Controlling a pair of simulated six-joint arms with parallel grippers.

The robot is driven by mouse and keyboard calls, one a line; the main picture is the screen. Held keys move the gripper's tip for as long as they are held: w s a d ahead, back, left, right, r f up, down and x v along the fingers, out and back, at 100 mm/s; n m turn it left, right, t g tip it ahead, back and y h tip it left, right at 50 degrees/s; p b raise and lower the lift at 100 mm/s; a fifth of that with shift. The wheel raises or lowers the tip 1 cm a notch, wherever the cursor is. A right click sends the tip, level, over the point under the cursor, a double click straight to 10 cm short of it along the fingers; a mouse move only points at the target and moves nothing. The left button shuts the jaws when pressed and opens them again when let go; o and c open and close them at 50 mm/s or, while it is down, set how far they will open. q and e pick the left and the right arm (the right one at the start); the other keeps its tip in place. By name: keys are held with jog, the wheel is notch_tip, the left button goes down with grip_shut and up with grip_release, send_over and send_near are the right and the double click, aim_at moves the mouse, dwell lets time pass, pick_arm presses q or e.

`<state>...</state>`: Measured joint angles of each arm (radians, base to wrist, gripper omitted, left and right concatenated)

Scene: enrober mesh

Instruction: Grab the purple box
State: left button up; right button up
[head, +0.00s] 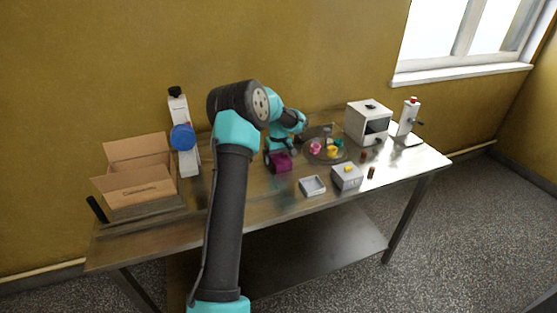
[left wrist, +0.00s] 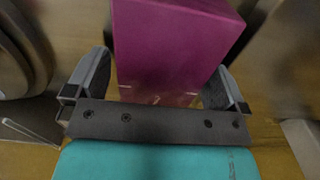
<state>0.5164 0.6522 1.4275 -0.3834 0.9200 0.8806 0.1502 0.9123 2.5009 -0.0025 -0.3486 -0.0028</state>
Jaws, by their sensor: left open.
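The purple box (head: 281,164) stands on the metal table near its middle. My left gripper (head: 281,153) reaches over the table from the left and is at the box. In the left wrist view the purple box (left wrist: 175,40) fills the space between the two open fingers of my left gripper (left wrist: 160,68). A narrow gap shows by the left finger; I cannot tell whether the right finger touches the box. My right gripper is not in view.
A round tray (head: 316,158) with small colored items is just right of the box. A shallow grey tray (head: 313,186) and a grey block (head: 347,177) are in front. An open cardboard box (head: 138,190) stands left; a white machine (head: 368,122) stands back right.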

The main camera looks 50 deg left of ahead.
aim_at(278, 155)
pick_arm(q)
jog(key=shift+c, duration=0.4)
jog(key=c, duration=1)
jog(key=shift+o, duration=0.2)
jog(key=shift+r, duration=0.1)
jog(key=shift+r, duration=1.85)
jog(key=s+d, duration=0.3)
jog(key=d, duration=0.1)
jog(key=s+d, duration=0.4)
jog(key=s+d+r, duration=0.1)
jog(key=s+d, duration=0.2)
jog(key=d, duration=0.1)
jog(key=shift+s, duration=0.3)
